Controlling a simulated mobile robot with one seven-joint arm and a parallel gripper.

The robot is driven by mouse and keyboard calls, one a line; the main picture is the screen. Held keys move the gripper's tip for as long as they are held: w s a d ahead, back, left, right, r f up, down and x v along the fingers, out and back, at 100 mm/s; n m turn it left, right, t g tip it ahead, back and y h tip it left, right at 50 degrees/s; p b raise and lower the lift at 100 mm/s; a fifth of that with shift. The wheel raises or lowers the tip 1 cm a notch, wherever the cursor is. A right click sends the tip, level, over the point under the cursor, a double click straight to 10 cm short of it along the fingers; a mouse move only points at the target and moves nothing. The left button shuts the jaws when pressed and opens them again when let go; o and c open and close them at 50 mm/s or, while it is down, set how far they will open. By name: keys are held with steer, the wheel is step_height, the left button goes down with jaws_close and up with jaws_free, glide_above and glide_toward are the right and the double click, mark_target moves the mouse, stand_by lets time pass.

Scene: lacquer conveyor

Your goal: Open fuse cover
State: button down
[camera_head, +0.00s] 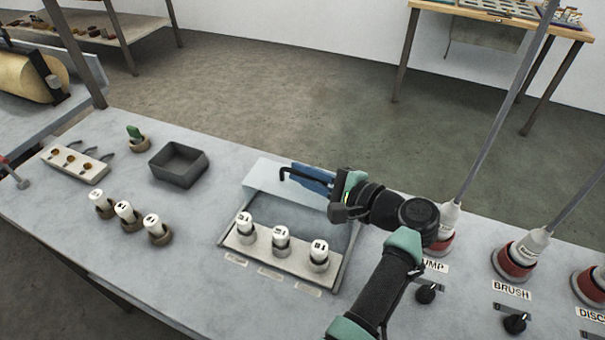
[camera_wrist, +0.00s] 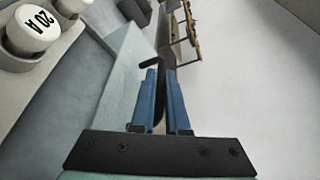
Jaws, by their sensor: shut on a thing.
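The fuse cover (camera_head: 265,177) is a pale grey-blue panel at the back edge of the fuse tray (camera_head: 228,243). It appears raised and tilted, with the fuses in front of it uncovered. My gripper (camera_head: 308,178) is shut on the cover's black handle (camera_head: 287,172), with blue fingers on either side of it. In the wrist view the handle (camera_wrist: 152,63) shows between the fingers, and the cover (camera_wrist: 122,75) lies to their left. Three white fuses (camera_head: 280,235) stand upright in the tray. One fuse marked 20 A (camera_wrist: 33,28) shows at the upper left of the wrist view.
Left on the bench are a dark open bin (camera_head: 180,183), three loose fuses in brown holders (camera_head: 128,212), a green item in a ring (camera_head: 136,135) and a pale block with holes (camera_head: 75,160). Red-based plugs with cables (camera_head: 519,255) and black knobs (camera_head: 514,323) stand at right.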

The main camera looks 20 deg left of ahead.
steer(key=c, duration=1.2)
jaws_free()
steer(key=shift+w, duration=0.1)
steer(key=v, duration=1.3)
steer(key=w+d+r+n+t+h+p, duration=0.2)
steer(key=r+t+h, duration=0.15)
steer(key=r, duration=0.45)
steer(key=w+d+r+n+t+h+p, duration=0.1)
steer(key=w+r+t+h+p, duration=0.2)
steer(key=r, duration=0.5)
steer(key=w+d+r+n+t+h, duration=0.2)
steer(key=r+t+h, duration=0.15)
steer(key=r, duration=0.45)
steer(key=s+r+n+t+h+p, duration=0.1)
steer(key=s+r+t, duration=0.3)
steer(key=r, duration=0.6)
steer(key=s+r+n+t+h+p, duration=0.1)
steer(key=s+r+t, duration=0.3)
steer(key=s+r, duration=0.4)
steer(key=s+a+r+n+t+h+p, duration=0.1)
steer(key=s+r+n+t+h+p, duration=0.1)
steer(key=s+r, duration=0.5)
step_height(320, 180, up, 5)
steer(key=shift+r+n+t+h, duration=0.15)
steer(key=shift+n+t+h, duration=0.35)
steer(key=shift+t, duration=0.7)
